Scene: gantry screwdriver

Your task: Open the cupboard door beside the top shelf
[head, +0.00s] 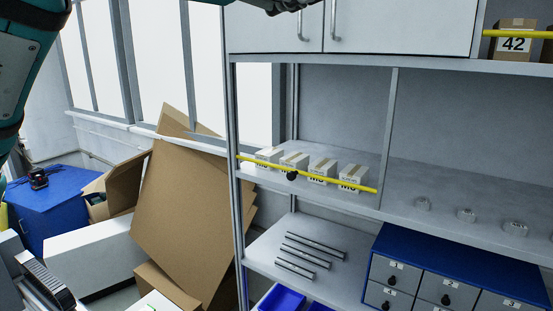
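The white cupboard (270,32) is at the top of the shelving rack in the head view, cut off by the upper edge. It has two doors side by side. The left door carries a vertical metal handle (301,22) near its right edge, and the right door has a handle (333,22) near its left edge. Both doors look shut. The top shelf (505,68) is to the right of the cupboard. A dark gripper (288,5), apparently my left, shows at the upper edge in front of the left door, near its handle. Most of it is cut off; its finger opening and contact are unclear. My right gripper is not seen.
A box marked 42 (515,38) stands on the top shelf behind a yellow bar (520,33). Below, small white boxes (322,170) stand behind another yellow bar (330,181). Cardboard sheets (190,210) lean left of the rack. A blue drawer unit (450,262) is lower right.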

